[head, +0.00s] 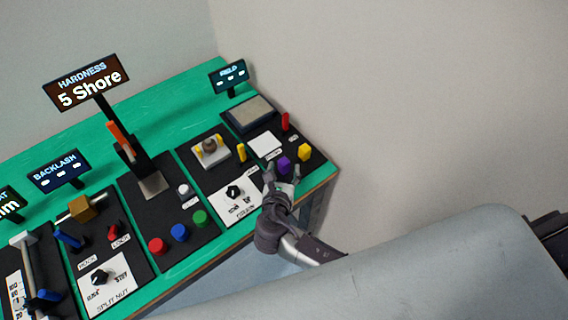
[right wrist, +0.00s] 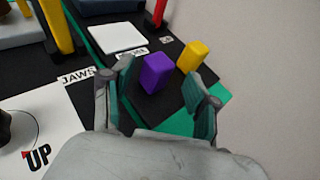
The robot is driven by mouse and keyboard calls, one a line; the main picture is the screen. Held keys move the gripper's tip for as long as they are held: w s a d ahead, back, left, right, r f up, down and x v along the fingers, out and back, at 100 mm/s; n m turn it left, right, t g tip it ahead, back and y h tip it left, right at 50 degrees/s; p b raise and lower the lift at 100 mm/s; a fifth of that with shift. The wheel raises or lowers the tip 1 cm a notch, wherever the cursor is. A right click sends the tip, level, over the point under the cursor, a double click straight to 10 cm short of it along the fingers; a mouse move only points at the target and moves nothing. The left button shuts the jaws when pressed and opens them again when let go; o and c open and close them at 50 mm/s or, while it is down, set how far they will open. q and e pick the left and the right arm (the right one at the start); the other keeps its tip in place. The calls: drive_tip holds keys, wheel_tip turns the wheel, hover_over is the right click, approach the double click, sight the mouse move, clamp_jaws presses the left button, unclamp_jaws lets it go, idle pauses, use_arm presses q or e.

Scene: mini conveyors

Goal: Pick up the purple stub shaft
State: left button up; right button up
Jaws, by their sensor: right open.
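The purple stub shaft (head: 284,165) stands on the black panel at the right end of the green bench. In the right wrist view it is a short purple block (right wrist: 157,72) just beyond and between the open fingers. My right gripper (head: 282,176) is at the shaft in the head view, its fingers partly in front of the shaft's lower part. In the right wrist view the right gripper (right wrist: 160,100) is open and empty. I cannot tell whether a finger touches the shaft. My left gripper is in neither view.
A yellow block (right wrist: 193,56) stands close right of the shaft, with a red post (right wrist: 159,12) behind. A white square plate (right wrist: 117,38) lies to the left. A black knob (head: 233,191) and a yellow post (head: 241,152) are nearby. The bench's right edge is close.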

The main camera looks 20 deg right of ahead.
sight(283, 167)
drive_tip(key=x, duration=0.3)
drive_tip(key=shift+w+f, duration=0.15)
drive_tip(key=shift+w, duration=0.25)
drive_tip(key=shift+s, duration=0.1)
clamp_jaws()
